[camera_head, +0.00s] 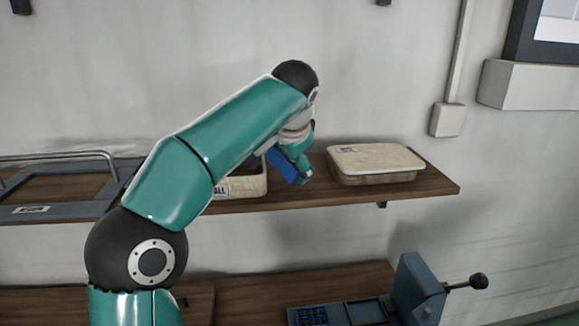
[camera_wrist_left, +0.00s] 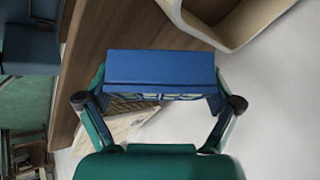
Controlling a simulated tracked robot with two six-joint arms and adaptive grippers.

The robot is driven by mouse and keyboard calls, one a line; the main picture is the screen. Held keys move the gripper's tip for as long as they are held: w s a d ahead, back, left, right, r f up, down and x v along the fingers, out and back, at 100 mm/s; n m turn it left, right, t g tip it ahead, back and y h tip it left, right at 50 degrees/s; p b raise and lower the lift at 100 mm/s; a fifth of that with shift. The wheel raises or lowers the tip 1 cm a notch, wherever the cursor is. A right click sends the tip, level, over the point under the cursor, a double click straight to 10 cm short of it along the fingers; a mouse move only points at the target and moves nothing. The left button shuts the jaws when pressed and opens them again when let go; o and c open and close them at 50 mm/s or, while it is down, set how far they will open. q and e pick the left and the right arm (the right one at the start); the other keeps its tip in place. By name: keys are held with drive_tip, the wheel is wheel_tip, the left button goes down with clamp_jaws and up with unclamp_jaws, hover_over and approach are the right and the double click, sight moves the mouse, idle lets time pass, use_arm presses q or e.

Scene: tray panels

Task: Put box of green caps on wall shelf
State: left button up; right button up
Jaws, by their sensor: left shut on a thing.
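The wooden wall shelf (camera_head: 435,187) runs across the middle of the head view. My left gripper (camera_head: 295,165) is over the shelf, between two cream containers. It is shut on a small blue box (camera_head: 282,166), which shows tilted in the head view. In the left wrist view the blue box (camera_wrist_left: 160,68) spans the space between the two fingers (camera_wrist_left: 158,98). I cannot tell whether the box touches the shelf. My right gripper is not in view.
A cream open bin (camera_head: 250,187) stands left of the gripper, partly behind my arm. A lidded cream box (camera_head: 375,163) stands to the right. A grey railed tray (camera_head: 75,207) is at the shelf's left. Below, a blue-grey device with a lever (camera_head: 417,290) stands on a wooden surface.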

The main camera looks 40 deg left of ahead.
use_arm(q)
wheel_tip(320, 180, up, 8)
drive_tip(key=p, duration=0.3)
drive_tip(key=shift+f, duration=0.1)
drive_tip(key=shift+r+p, duration=0.3)
drive_tip(key=shift+p, duration=0.1)
drive_tip(key=shift+s+r+t+h, duration=0.1)
drive_tip(key=shift+t+h, duration=0.2)
drive_tip(key=shift+h, duration=0.1)
drive_tip(key=shift+d+m+h, duration=0.3)
drive_tip(key=shift+m, duration=0.2)
drive_tip(key=w+d+f+m+t+h, duration=0.1)
drive_tip(key=d+f+m+h, duration=0.1)
drive_tip(key=d+m+h, duration=0.5)
drive_tip(key=n+h+p, duration=0.1)
drive_tip(key=p, duration=0.1)
hover_over(285, 186)
wheel_tip(285, 186, down, 3)
drive_tip(key=shift+r, duration=0.2)
drive_tip(key=shift+f+n, duration=0.3)
drive_tip(key=shift+f, duration=0.6)
wheel_tip(285, 186, down, 4)
drive_tip(key=shift+r+b, duration=0.1)
drive_tip(key=shift+b, duration=0.3)
drive_tip(key=shift+f+b, duration=0.45)
drive_tip(key=shift+f, duration=0.2)
drive_tip(key=shift+f+b, duration=0.4)
drive_tip(key=shift+f, duration=0.1)
